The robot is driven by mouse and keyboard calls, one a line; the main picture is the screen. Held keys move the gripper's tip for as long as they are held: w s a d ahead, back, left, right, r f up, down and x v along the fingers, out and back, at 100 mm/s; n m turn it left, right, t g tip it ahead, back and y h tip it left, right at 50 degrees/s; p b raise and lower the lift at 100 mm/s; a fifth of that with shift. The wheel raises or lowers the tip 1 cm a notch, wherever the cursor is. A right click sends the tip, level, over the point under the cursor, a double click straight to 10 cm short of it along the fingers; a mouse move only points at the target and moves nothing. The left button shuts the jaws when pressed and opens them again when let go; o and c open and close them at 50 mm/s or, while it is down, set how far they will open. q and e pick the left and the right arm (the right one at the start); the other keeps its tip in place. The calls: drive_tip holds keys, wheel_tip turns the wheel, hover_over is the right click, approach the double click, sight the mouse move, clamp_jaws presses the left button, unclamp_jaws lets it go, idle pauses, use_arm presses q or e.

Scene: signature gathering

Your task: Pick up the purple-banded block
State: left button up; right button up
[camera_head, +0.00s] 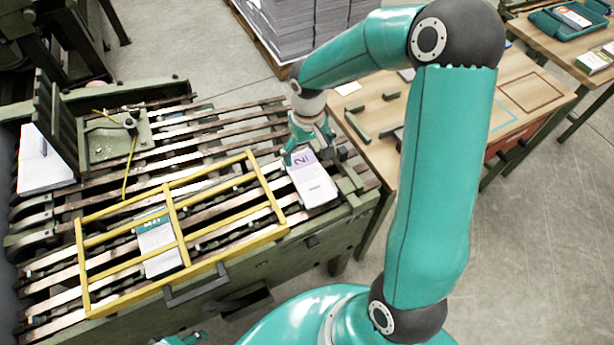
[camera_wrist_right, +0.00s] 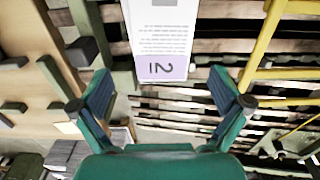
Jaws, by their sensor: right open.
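The purple-banded block (camera_head: 313,185) is a white paper-like block with a purple band marked 2. It lies at the right end of the slatted machine bed, and in the right wrist view (camera_wrist_right: 162,35) its purple end faces my gripper. My right gripper (camera_head: 309,150) is over the band end of the block. In the wrist view the right gripper's open fingers (camera_wrist_right: 162,92) stand either side of the block's line, with nothing between the tips. A small teal piece, seemingly my left gripper (camera_head: 182,340), shows at the bottom edge; its jaws cannot be made out.
Green rails (camera_head: 349,182) stand close to the right. A wooden table (camera_head: 520,85) with small green bars is beyond. Paper stacks (camera_head: 300,25) stand behind.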

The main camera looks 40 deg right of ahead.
sight(309, 174)
wheel_tip(309, 174, down, 3)
drive_tip(key=shift+r, duration=0.2)
drive_tip(key=shift+s+a+f, duration=0.1)
drive_tip(key=shift+s+f, duration=0.1)
drive_tip(key=shift+f, duration=1.1)
drive_tip(key=shift+s+a+f, duration=0.1)
drive_tip(key=shift+s+f, duration=0.05)
drive_tip(key=shift+f, duration=1.15)
drive_tip(key=c, duration=1.1)
drive_tip(key=shift+r, duration=0.2)
